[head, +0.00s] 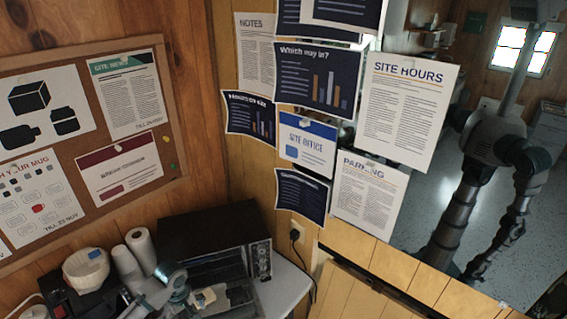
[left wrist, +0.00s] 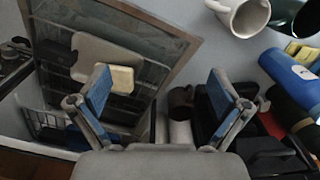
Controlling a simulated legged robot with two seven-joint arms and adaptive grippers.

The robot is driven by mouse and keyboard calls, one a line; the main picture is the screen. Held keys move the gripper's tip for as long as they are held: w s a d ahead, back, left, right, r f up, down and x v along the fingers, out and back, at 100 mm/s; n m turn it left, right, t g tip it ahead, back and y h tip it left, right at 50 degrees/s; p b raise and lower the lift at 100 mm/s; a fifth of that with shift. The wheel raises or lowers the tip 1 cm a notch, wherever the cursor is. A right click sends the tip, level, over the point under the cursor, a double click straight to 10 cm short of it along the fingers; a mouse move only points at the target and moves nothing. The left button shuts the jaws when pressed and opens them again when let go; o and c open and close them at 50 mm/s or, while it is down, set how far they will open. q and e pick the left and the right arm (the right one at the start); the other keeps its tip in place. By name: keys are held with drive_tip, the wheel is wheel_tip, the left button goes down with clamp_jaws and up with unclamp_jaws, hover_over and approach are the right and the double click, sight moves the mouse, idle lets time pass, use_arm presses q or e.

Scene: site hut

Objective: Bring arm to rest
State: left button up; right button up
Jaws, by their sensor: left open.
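My left gripper (left wrist: 161,88) is open in the left wrist view, its two blue-padded fingers spread wide with nothing between the tips. In the head view part of my left arm (head: 170,275) shows at the bottom left, in front of a black oven-like appliance (head: 212,225); its fingertips are hard to make out there. In the wrist view a wire rack or open drawer-like frame (left wrist: 60,80) lies beyond the left finger, with a pale yellow block (left wrist: 121,79) on it. My right gripper is not in view.
A mug (left wrist: 238,16) and a blue cylinder (left wrist: 291,72) lie right of the gripper in the wrist view. A corkboard (head: 90,140) and pinned papers (head: 408,108) cover the walls. The pale counter (head: 285,287) has bare room at right.

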use_arm(q)
drive_tip(key=s+d+f+m+t+h, duration=0.2)
drive_tip(key=s+d+f+m, duration=0.7)
drive_tip(key=s+d, duration=0.5)
drive_tip(key=s+a+m+t+y, duration=0.1)
drive_tip(key=s+a, duration=0.1)
drive_tip(key=s, duration=0.5)
drive_tip(key=s+a+m+y, duration=0.1)
drive_tip(key=s+a, duration=0.2)
drive_tip(key=s, duration=0.4)
wheel_tip(320, 180, down, 30)
drive_tip(key=s+g, duration=0.1)
drive_tip(key=s, duration=0.2)
drive_tip(key=s+a+f+g, duration=0.1)
drive_tip(key=s+a+f, duration=0.1)
drive_tip(key=s+f, duration=1.2)
drive_tip(key=shift+s+a+b, duration=0.3)
drive_tip(key=shift+s+b, duration=0.15)
drive_tip(key=shift+s, duration=0.55)
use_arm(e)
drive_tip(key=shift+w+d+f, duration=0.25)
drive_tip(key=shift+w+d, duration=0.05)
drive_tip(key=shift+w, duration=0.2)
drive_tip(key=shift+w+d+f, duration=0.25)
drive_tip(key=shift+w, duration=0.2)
